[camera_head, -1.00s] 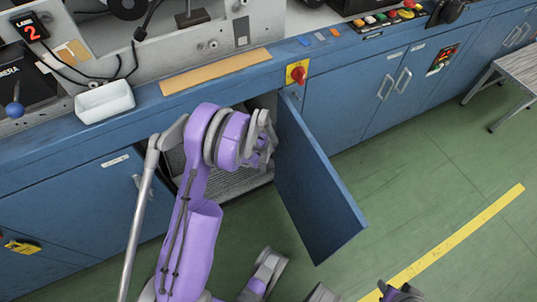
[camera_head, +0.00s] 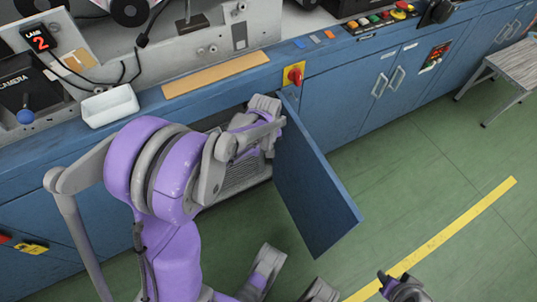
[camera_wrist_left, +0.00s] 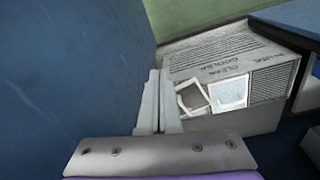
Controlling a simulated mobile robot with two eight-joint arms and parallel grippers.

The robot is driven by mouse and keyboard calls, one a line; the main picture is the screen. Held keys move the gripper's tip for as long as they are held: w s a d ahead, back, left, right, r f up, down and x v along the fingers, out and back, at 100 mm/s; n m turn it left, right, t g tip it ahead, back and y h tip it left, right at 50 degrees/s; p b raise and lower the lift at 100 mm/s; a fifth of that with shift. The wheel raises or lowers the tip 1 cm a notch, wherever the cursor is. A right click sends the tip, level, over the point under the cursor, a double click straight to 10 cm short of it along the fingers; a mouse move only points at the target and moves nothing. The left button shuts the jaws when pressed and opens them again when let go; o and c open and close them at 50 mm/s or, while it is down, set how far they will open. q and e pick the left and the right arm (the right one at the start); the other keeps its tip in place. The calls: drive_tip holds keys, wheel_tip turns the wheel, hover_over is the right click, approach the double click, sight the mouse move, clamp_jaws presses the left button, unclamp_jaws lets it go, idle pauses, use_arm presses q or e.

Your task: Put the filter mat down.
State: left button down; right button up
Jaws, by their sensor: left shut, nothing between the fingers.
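I cannot tell which is the filter mat. My left gripper (camera_wrist_left: 158,73) is shut and empty, its fingers to the left of both pieces and apart from them. In the head view my left arm reaches to the open cabinet and hides most of its inside. Parts of mine show at the lower edge, but my right gripper's jaws cannot be made out.
The open blue cabinet door (camera_head: 315,190) stands just right of my left arm and fills the left of the wrist view. A red rotary switch (camera_head: 294,75) sits above it. A white tray (camera_head: 110,106) is on the ledge.

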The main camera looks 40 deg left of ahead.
use_arm(q)
drive_tip(key=s+d+r+m+t, duration=0.1)
drive_tip(key=s+d+r+m, duration=0.1)
drive_tip(key=s+r, duration=0.3)
drive_tip(key=shift+d+r+m, duration=0.4)
drive_tip(key=shift+d+r, duration=0.1)
drive_tip(key=shift+d, duration=0.4)
drive_tip(key=c, duration=1.6)
unclamp_jaws()
